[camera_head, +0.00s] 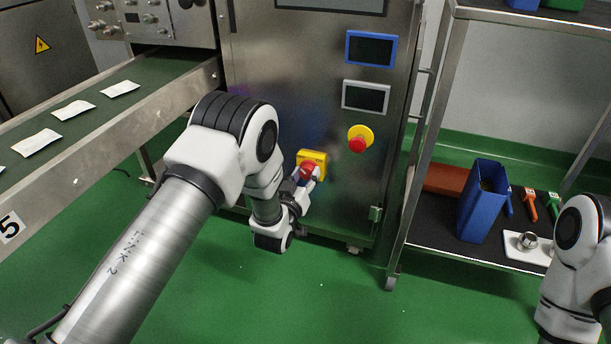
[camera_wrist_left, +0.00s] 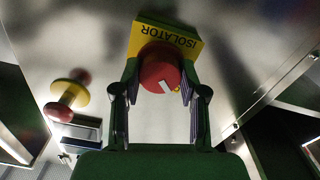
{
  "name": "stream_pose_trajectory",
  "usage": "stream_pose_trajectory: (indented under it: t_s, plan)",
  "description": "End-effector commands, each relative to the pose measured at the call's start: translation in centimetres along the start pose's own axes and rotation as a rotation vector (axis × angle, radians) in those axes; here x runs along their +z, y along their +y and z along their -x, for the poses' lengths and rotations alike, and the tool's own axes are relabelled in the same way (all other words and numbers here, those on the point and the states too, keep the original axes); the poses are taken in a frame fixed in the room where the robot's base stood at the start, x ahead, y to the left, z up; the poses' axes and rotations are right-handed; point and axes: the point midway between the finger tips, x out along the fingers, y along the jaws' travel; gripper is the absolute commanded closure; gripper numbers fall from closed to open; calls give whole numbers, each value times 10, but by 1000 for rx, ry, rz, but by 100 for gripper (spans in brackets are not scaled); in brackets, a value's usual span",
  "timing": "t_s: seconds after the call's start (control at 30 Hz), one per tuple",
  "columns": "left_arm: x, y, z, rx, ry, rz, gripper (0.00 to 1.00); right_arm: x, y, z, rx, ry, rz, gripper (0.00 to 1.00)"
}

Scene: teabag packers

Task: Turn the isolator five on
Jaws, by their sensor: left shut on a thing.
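The isolator (camera_head: 319,157) is a yellow box with a red rotary knob (camera_head: 306,170), low on the front of the steel cabinet. In the left wrist view the yellow plate reads "ISOLATOR" (camera_wrist_left: 170,38) upside down, and the red knob (camera_wrist_left: 160,72) has a white mark pointing down to the right. My left gripper (camera_head: 304,178) is at the knob, its two fingers on either side of it, shut on it. In the left wrist view the fingers flank the knob (camera_wrist_left: 160,95). My right arm shows at the right edge; its gripper is out of view.
A red emergency stop on a yellow base (camera_head: 361,139) sits above right of the isolator, below two small screens (camera_head: 366,97). A conveyor (camera_head: 150,110) marked 5 with white teabags runs at left. A shelf rack (camera_head: 420,240) with a blue bin (camera_head: 481,205) stands at right.

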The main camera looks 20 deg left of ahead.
Motion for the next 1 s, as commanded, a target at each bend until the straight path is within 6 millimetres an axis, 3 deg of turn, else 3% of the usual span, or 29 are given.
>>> stream_pose_trajectory:
  t_s: [0.37,1.0]
  plan:
    - [-2,0,0,0,-1,-123,93,1,0,12,0,-2,2,1]
    - [-2,1,0,0,-1,-694,93,1,-1,48,-1,-4,5,1]
